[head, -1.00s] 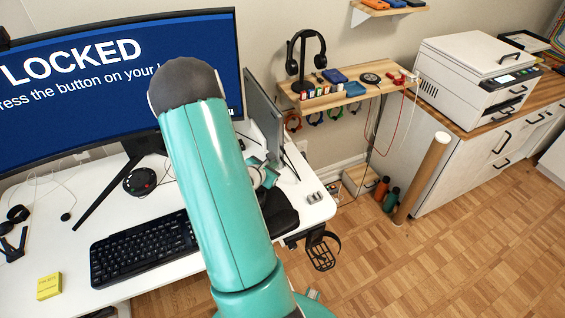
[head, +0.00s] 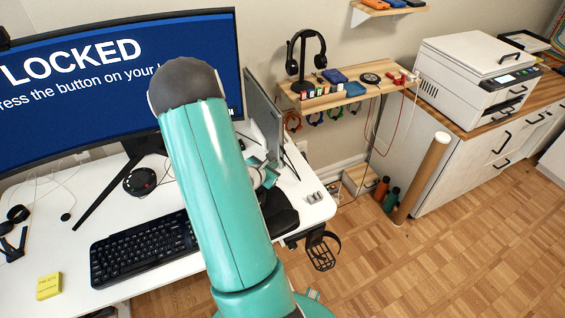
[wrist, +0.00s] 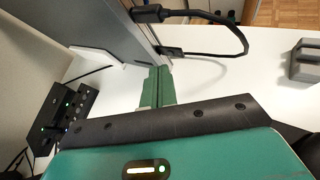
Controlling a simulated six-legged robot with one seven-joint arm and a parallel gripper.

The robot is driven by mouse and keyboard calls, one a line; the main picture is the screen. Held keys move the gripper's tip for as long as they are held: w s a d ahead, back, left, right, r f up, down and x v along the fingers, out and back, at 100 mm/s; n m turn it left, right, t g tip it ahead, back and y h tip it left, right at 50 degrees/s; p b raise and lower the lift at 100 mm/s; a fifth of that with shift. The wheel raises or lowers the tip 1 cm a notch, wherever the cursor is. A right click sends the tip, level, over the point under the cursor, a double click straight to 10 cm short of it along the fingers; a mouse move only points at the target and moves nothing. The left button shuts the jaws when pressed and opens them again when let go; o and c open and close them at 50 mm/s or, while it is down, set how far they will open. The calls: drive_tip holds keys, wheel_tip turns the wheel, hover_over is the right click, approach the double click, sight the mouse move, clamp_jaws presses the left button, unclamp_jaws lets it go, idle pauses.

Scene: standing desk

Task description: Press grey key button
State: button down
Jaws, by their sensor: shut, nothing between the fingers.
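The screen (head: 110,75) reads "LOCKED" and tells to press the button on something cut off behind my arm. My gripper (wrist: 157,88) is shut and empty; its green fingers point at the lower edge of an upright grey panel (wrist: 115,30) above the white desk. It is partly hidden behind my arm in the head view. I cannot make out a grey key or its button for certain. A black hub-like device (wrist: 68,115) with small green lights stands left of the fingers, apart from them. A small grey block (wrist: 306,62) lies on the desk at the right.
Black cables (wrist: 205,15) loop from the panel, above and right of the fingers. A black keyboard (head: 140,250) and a yellow note block (head: 49,286) lie on the desk (head: 70,235). Open desk surface lies right of the fingers. A wooden shelf (head: 345,97) is beyond.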

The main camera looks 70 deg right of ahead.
idle(0.7)
drive_tip(key=shift+s+d, duration=0.3)
drive_tip(key=shift+s+d, duration=0.25)
idle(0.7)
drive_tip(key=shift+w+a, duration=0.55)
idle(0.3)
drive_tip(key=shift+w+a, duration=1.75)
drive_tip(key=shift+a, duration=0.05)
